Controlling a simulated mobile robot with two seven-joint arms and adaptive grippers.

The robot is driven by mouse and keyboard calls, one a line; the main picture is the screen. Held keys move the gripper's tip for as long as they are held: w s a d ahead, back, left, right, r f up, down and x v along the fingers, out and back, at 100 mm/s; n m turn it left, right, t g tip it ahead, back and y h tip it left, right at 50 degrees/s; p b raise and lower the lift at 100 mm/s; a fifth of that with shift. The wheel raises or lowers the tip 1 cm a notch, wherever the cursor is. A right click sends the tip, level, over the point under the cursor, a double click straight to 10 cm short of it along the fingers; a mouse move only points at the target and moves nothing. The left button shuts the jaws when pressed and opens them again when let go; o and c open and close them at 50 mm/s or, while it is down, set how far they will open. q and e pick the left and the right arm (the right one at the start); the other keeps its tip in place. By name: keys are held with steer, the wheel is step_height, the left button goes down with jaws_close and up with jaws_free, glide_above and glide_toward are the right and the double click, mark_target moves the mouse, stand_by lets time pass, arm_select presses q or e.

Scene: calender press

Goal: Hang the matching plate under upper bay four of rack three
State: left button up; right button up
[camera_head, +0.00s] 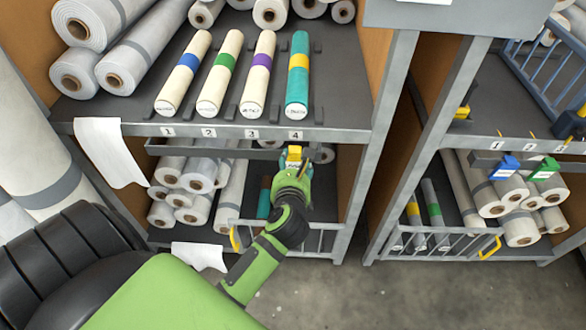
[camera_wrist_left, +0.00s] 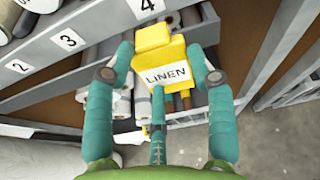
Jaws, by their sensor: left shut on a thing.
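My left gripper (camera_head: 293,163) is shut on a yellow plate (camera_head: 294,152), just below the shelf edge under the number 4 label (camera_head: 296,135). In the left wrist view the plate (camera_wrist_left: 165,72) reads LINEN and sits between the teal fingers (camera_wrist_left: 160,58), close to the number 4 label (camera_wrist_left: 147,6). I cannot tell whether the plate touches the rail (camera_head: 220,151) below the shelf. Above label 4 lies a teal roll with a yellow band (camera_head: 298,75). My right gripper is not in view.
Cream rolls with blue (camera_head: 187,65), green (camera_head: 222,68) and purple (camera_head: 260,68) bands lie in bays 1 to 3. A white sheet (camera_head: 108,150) hangs at left. The rack at right bears blue (camera_head: 504,167) and green (camera_head: 544,168) plates. A wire gate (camera_head: 320,238) fronts the lower shelf.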

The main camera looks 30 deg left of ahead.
arm_select(q)
steer(key=shift+w+a, duration=0.5)
steer(key=shift+w, duration=0.3)
steer(key=shift+f+b, duration=0.75)
steer(key=shift+f, duration=0.15)
steer(key=o, duration=1.3)
steer(key=shift+c, duration=0.2)
steer(key=shift+s+d, duration=0.1)
